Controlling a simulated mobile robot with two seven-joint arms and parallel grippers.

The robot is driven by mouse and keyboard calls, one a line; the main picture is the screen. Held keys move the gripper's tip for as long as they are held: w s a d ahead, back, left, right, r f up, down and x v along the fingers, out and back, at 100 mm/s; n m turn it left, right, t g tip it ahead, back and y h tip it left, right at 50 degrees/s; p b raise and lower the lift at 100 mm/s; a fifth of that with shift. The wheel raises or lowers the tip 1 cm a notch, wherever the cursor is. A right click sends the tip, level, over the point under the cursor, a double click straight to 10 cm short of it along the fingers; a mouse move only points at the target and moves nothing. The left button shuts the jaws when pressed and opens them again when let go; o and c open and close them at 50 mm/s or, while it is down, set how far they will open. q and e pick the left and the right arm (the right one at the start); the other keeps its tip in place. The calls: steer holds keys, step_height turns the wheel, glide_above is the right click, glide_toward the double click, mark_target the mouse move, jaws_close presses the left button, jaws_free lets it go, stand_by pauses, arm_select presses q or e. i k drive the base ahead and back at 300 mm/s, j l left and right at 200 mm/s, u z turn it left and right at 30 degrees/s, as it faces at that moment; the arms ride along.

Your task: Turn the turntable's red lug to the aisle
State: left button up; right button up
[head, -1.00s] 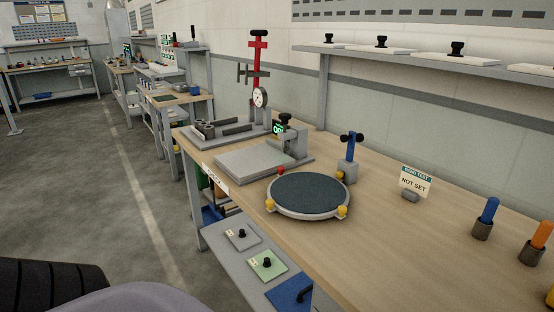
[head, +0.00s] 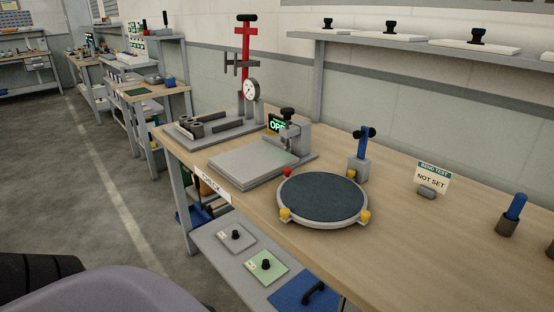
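The turntable (head: 322,198) is a round disc with a dark blue-grey top and a light rim, lying on the wooden bench near its front edge. Its red lug (head: 287,173) is at the disc's back left. The aisle (head: 95,215) is the grey floor to the left of the bench. Neither of my grippers is in view.
A grey plate fixture (head: 252,164) with a black-knobbed clamp stands behind the turntable. A blue-handled post (head: 361,152) is close at its back right. A "NOT SET" sign (head: 432,180) and a blue peg in a holder (head: 509,217) are further right. Bench surface between is clear.

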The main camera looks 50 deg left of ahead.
mark_target(316, 199)
steer(key=j, duration=0.75)
steer(key=k+j, duration=0.1)
steer(key=j, duration=0.7)
